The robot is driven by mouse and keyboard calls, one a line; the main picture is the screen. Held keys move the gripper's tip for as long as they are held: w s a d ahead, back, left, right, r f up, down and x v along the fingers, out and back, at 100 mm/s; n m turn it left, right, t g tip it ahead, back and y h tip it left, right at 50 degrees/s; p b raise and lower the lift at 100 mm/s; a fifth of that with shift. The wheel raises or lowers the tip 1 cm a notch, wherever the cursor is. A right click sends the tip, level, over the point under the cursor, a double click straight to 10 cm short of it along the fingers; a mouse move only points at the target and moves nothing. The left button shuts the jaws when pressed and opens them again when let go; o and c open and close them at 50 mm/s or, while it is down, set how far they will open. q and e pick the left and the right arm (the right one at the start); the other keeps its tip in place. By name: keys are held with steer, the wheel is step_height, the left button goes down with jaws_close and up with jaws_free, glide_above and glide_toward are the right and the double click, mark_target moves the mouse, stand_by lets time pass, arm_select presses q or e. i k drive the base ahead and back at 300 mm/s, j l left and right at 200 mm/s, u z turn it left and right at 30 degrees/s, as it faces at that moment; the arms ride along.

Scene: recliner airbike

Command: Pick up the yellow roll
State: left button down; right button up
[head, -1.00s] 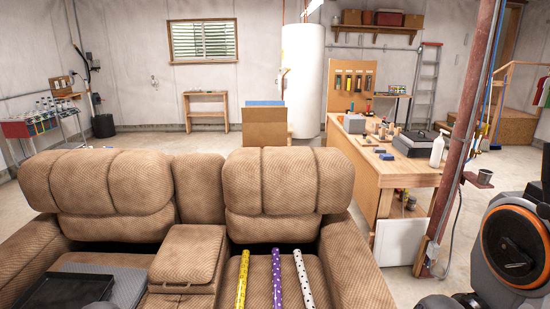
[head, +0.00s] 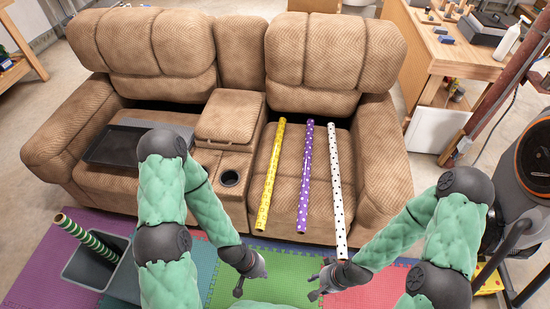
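The yellow roll (head: 271,176) with a light pattern lies lengthwise on the right seat of the brown recliner sofa (head: 345,60). It is the leftmost of three rolls there, beside the purple dotted roll (head: 306,177) and the white black-dotted roll (head: 336,190). My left gripper (head: 250,287) is low in front of the sofa, below the yellow roll's near end and apart from it. It looks open and empty. My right gripper (head: 312,287) is just below the white roll's near end, over the mat. It looks open and empty.
A dark tray (head: 115,146) lies on the left seat. The console has a cup holder (head: 229,178). A grey bin (head: 88,268) holds a green striped roll (head: 88,238) at front left. A workbench (head: 455,45) and a red post (head: 495,100) stand at right. Coloured mats (head: 185,218) cover the floor.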

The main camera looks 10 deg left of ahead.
mark_target(266, 201)
steer(key=u, duration=2.45)
steer(key=z, duration=2.05)
steer(key=i+j+u, duration=0.25)
steer(key=i+j, duration=1.05)
